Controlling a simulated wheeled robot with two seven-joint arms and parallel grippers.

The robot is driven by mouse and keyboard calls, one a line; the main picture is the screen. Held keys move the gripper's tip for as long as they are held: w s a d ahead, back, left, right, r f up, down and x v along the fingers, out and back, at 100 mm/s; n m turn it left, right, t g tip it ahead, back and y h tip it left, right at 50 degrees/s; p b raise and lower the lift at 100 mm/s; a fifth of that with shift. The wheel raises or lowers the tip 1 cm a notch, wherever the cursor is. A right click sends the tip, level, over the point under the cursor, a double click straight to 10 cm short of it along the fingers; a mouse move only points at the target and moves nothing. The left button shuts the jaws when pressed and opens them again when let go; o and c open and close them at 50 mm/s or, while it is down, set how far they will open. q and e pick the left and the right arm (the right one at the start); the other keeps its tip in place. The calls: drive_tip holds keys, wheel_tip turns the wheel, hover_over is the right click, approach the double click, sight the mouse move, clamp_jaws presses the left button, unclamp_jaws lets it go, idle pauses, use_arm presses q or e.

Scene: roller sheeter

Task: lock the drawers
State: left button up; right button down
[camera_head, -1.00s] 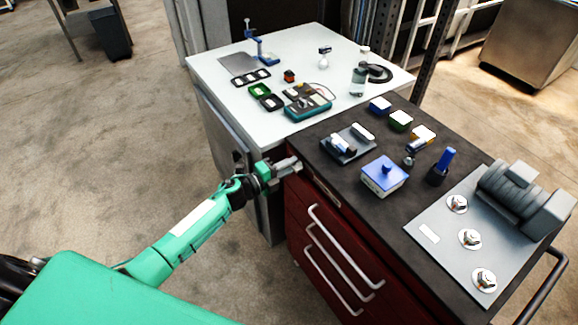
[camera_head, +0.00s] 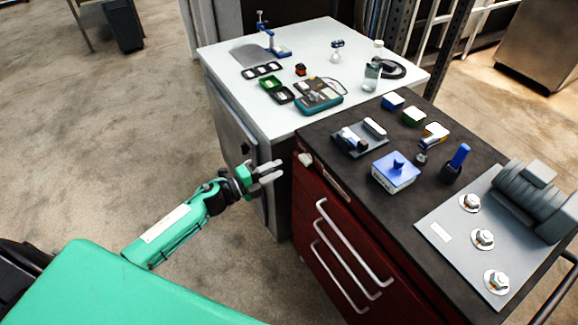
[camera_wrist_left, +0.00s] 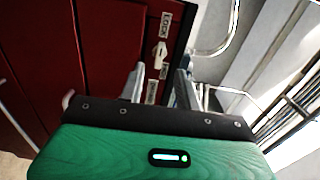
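A small pale lock lever (camera_head: 305,159) sits at the cabinet's upper left corner. It also shows in the left wrist view as a pale lever (camera_wrist_left: 160,54), below a label (camera_wrist_left: 165,25) reading LOCK; another label below is partly hidden. My left gripper (camera_head: 279,171) is open and empty, a little left of the lever and apart from it. In the left wrist view the left gripper's fingers (camera_wrist_left: 160,84) stand apart below the lever. My right gripper is out of view.
The cabinet's dark top (camera_head: 350,180) holds a blue-lidded box (camera_head: 396,172), small containers and a grey roller machine (camera_head: 532,200). A white table (camera_head: 225,68) with tools adjoins behind.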

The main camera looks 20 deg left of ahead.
use_arm(q)
drive_tip(key=shift+b+v, duration=0.45)
drive_tip(key=shift+v, duration=2.2)
drive_tip(key=s+a+f+n+y, duration=0.1)
drive_tip(key=a+f+n+y, duration=0.15)
drive_tip(key=f, duration=0.45)
drive_tip(key=s+a+f+n+y, duration=0.1)
drive_tip(key=f+n+y, duration=0.1)
drive_tip(key=f+n, duration=0.35)
drive_tip(key=s+a+f+n+y, duration=0.2)
drive_tip(key=f, duration=0.6)
drive_tip(key=s+a+f+n+g+y, duration=0.1)
drive_tip(key=s+f+n+g+y, duration=0.15)
drive_tip(key=s+f, duration=0.4)
drive_tip(key=s+f+n+g+y, duration=0.1)
drive_tip(key=s+f+n+g, duration=0.2)
drive_tip(key=f, duration=0.7)
drive_tip(key=s+d+f+n+g, duration=0.2)
drive_tip(key=s+f, duration=0.3)
drive_tip(key=s, duration=0.6)
drive_tip(key=s+d+f+n+g, duration=0.3)
drive_tip(key=s+f, duration=0.3)
drive_tip(key=s, duration=0.5)
drive_tip(key=s+d+f+n+g+y, duration=0.1)
drive_tip(key=s+d+f, duration=0.3)
drive_tip(key=s, duration=0.8)
wheel_tip(320, 180, down, 3)
drive_tip(key=shift+r+n+g, duration=0.25)
drive_tip(key=shift+n+g, duration=0.5)
drive_tip(key=shift+g, duration=0.1)
